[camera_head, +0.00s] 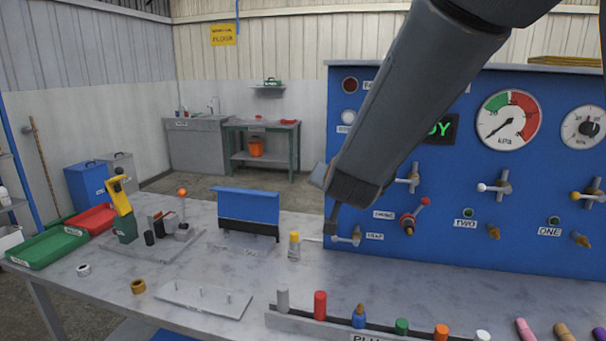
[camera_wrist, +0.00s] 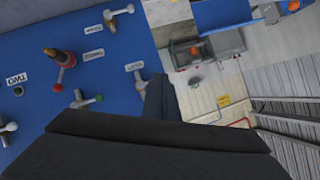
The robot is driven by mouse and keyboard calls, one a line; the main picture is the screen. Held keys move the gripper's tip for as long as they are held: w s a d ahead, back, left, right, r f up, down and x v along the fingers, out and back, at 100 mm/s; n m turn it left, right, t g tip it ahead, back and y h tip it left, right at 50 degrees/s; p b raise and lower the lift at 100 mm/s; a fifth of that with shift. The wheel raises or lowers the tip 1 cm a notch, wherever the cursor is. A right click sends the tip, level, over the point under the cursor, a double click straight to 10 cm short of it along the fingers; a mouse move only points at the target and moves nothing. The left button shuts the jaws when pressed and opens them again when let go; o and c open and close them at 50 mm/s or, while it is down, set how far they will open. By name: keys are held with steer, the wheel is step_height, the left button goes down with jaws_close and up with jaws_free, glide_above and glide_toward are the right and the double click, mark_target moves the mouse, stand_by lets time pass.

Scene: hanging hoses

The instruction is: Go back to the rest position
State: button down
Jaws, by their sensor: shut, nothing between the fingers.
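My gripper (camera_head: 331,222) hangs at the end of my dark grey arm, which comes down from the top right in the head view. It is shut and empty, just in front of the left edge of the blue panel (camera_head: 450,235), near a small valve (camera_head: 347,238) at its lower left. I cannot tell whether it touches the panel or the valve. In the wrist view my gripper (camera_wrist: 160,92) shows as a dark shape beside the blue panel (camera_wrist: 60,75). My arm hides part of the panel and of its green lit display (camera_head: 440,129).
A grey worktop (camera_head: 200,270) spreads below, with a rack (camera_head: 330,325) of coloured plugs at the front. A yellow-capped bottle (camera_head: 294,247) and a blue-black block (camera_head: 248,212) stand left of my gripper. Green (camera_head: 48,249) and red trays (camera_head: 93,219) lie far left. A sink and bench stand behind.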

steer(key=s+d+f+n+g, duration=0.2)
steer(key=s+f, duration=0.3)
steer(key=s, duration=0.4)
steer(key=s+d+f+n+g, duration=0.2)
steer(key=s+f+g, duration=0.3)
steer(key=s, duration=0.4)
steer(key=s+d+f+n+g, duration=0.2)
steer(key=s+d+f+g, duration=0.2)
steer(key=s+f, duration=0.3)
steer(key=shift+s+d, duration=0.25)
steer(key=shift+s, duration=0.8)
